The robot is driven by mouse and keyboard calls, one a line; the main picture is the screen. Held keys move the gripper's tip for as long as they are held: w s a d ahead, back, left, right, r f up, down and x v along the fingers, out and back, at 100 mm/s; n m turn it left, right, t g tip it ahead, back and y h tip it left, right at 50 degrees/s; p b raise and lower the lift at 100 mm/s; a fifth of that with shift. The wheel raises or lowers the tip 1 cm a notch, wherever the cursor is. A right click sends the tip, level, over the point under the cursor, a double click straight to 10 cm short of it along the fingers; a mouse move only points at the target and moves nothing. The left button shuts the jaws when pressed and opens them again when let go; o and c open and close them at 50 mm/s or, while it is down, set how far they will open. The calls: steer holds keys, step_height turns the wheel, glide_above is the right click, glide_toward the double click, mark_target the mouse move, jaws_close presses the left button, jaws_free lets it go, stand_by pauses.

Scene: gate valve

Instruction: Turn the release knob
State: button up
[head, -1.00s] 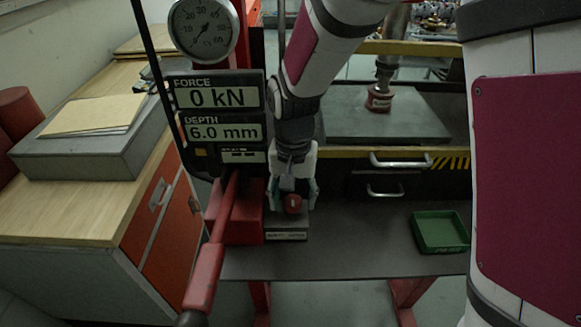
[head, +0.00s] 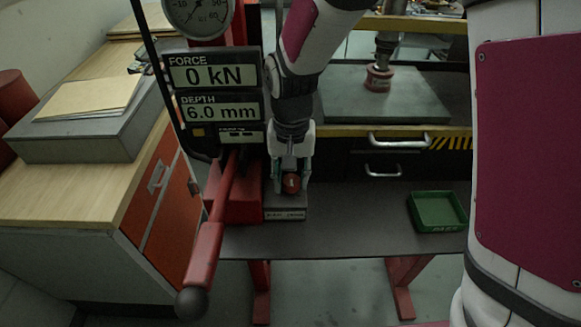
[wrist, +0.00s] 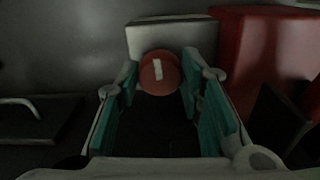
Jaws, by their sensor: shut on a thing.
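The release knob (head: 291,183) is round and red with a pale mark on its face. It sits on a small grey block (head: 286,213) with a label, at the foot of the red press. My gripper (head: 291,180) reaches down from above, its two fingers on either side of the knob and shut on it. In the wrist view the knob (wrist: 160,72) shows between the teal finger pads (wrist: 158,95), with its pale mark near upright, slightly tilted. The exact contact of the pads is hard to see in the dim light.
A red lever with a black ball end (head: 206,255) slants down left of my gripper. The display panel (head: 216,95) reads 0 kN and 6.0 mm. A green tray (head: 437,211) lies at the right of the dark bench (head: 350,225), whose middle is clear.

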mark_target(292, 179)
steer(key=n, duration=0.8)
steer(key=shift+n, duration=0.4)
steer(key=n, duration=0.4)
steer(key=shift+w+n, duration=0.1)
steer(key=shift+n, duration=1.9)
steer(key=o, duration=1.2)
steer(key=shift+c, duration=0.2)
steer(key=shift+r, duration=0.1)
step_height(292, 179, up, 12)
